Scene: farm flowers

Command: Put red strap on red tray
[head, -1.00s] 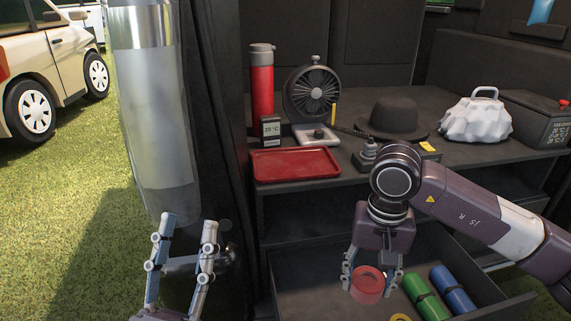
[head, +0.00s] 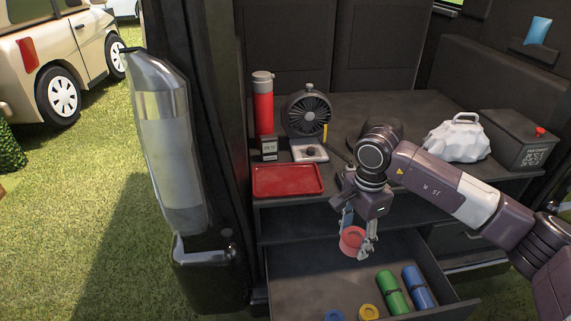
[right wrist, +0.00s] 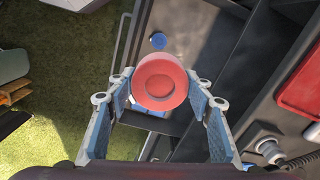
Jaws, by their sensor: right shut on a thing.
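The red strap (head: 352,241), a rolled red band, is held between the fingers of my right gripper (head: 358,236), above the open drawer. It also shows as a red disc in the right wrist view (right wrist: 161,80), between the fingers. The red tray (head: 287,180) lies empty on the shelf top, up and left of the held strap, and its corner shows at the right of the right wrist view (right wrist: 303,82). The strap is apart from the tray. My left gripper is out of view.
The open drawer (head: 318,288) holds green (head: 393,291) and blue (head: 420,287) rolls, a yellow ring (head: 369,312) and a blue ring (head: 335,315). Behind the tray stand a red flask (head: 263,105), a small display (head: 269,148) and a fan (head: 309,114).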

